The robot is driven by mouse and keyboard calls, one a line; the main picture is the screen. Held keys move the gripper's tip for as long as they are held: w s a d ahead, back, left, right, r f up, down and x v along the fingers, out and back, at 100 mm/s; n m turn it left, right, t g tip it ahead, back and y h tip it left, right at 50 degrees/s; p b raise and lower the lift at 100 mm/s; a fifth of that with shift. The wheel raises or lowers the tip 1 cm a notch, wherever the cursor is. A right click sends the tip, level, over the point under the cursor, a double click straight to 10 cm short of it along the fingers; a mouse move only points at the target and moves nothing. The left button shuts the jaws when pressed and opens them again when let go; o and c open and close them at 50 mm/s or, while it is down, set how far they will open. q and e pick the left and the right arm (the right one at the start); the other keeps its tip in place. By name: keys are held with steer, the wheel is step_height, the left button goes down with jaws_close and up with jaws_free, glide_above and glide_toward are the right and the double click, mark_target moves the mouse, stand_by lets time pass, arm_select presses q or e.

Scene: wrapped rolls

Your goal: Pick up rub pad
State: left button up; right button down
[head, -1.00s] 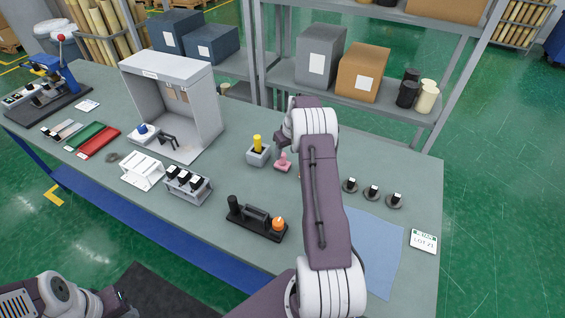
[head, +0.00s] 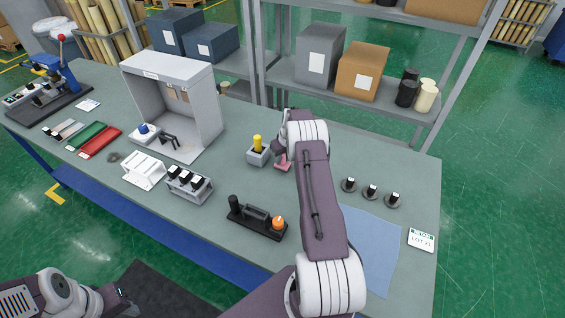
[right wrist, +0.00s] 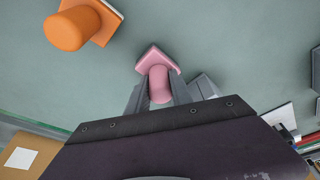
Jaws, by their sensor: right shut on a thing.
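The rub pad (head: 283,164) is a pink piece with a flat square base and a rounded handle, in the middle of the bench. My right gripper (head: 281,149) reaches down over it. In the right wrist view the pink handle (right wrist: 159,86) sits between the two fingers, which are shut on it, and the base (right wrist: 155,58) shows beyond them. The pad is at or just above the bench top; I cannot tell whether it touches. My left gripper (head: 126,300) is at the lower left, off the bench, and its fingers are unclear.
A grey holder with a yellow knob (head: 257,146) stands just left of the pad. An orange-handled piece (right wrist: 72,29) lies near it in the wrist view. A black tool stand (head: 250,215), a blue mat (head: 375,245) and several small round stands (head: 371,191) are nearer or right.

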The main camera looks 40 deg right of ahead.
steer(key=shift+r, duration=0.15)
step_height(320, 180, up, 10)
steer(key=shift+f+b, duration=0.1)
steer(key=shift+b, duration=0.8)
